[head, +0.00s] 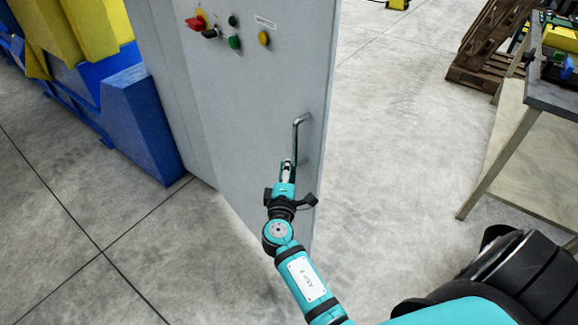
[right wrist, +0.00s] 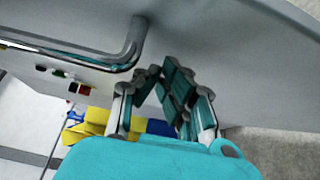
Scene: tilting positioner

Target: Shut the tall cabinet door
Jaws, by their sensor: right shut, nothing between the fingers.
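The tall grey cabinet door (head: 265,95) stands upright in the middle of the head view. Its metal bar handle (head: 297,135) is near the door's right edge. How far the door stands open I cannot tell for certain. My right gripper (head: 287,170) is at the door's face, just below and left of the handle. In the right wrist view its fingers (right wrist: 163,85) are closed and empty, close to the grey door surface (right wrist: 220,50). The handle (right wrist: 125,55) passes to the left of the fingers, not between them. Contact with the door is unclear. My left gripper is out of view.
A red knob (head: 196,22) and several buttons are on the door's upper part. Blue bins (head: 140,120) with yellow items stand to the left. A workbench (head: 553,95) and wooden pallets (head: 490,45) are at right. Concrete floor (head: 400,130) is clear between door and bench.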

